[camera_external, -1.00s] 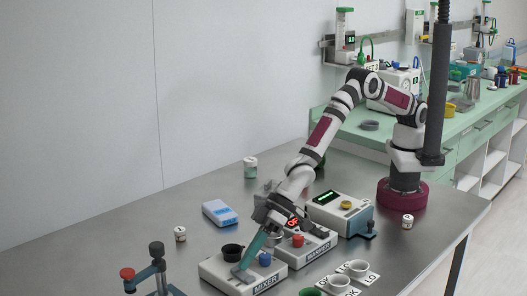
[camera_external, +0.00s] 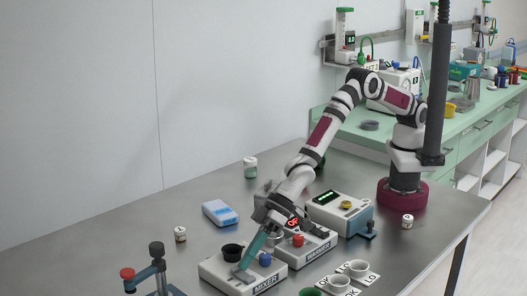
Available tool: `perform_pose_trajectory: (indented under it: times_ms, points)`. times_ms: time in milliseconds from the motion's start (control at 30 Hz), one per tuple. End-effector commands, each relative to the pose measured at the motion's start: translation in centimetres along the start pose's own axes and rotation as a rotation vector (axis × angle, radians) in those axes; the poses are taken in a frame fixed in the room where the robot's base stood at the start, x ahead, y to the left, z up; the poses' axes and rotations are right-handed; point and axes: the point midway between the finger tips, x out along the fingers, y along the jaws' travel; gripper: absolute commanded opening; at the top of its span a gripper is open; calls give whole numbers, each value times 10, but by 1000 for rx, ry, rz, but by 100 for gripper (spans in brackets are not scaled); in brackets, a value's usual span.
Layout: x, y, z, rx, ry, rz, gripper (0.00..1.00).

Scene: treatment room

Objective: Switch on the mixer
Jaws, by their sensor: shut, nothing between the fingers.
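The mixer (camera_external: 216,268) is a low white box labelled MIXER on the metal table, at the front middle. It has a black round cup holder (camera_external: 232,251) and a blue knob (camera_external: 265,259) on top. My gripper (camera_external: 238,270) is shut and empty, with its teal fingers pointing down at the mixer's top near the front edge, left of the blue knob. The fingertips seem to touch or nearly touch the top there. The fingers hide whatever part lies under them, so I cannot tell the switch's state.
The white warmer (camera_external: 316,250), with a red knob and a red display, stands right behind the mixer. A device with a green display (camera_external: 325,198) is beyond it. A teal stand with a red knob (camera_external: 127,273) is at front left.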

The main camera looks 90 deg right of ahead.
Motion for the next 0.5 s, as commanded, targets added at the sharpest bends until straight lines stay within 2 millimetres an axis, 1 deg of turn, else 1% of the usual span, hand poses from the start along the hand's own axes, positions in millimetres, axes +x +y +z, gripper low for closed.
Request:
perform_pose_trajectory:
  times_ms: [267, 500]
  points:
    - [0, 0, 0, 0, 0, 0, 0]
    - [6, 4, 5, 0, 0, 1, 0]
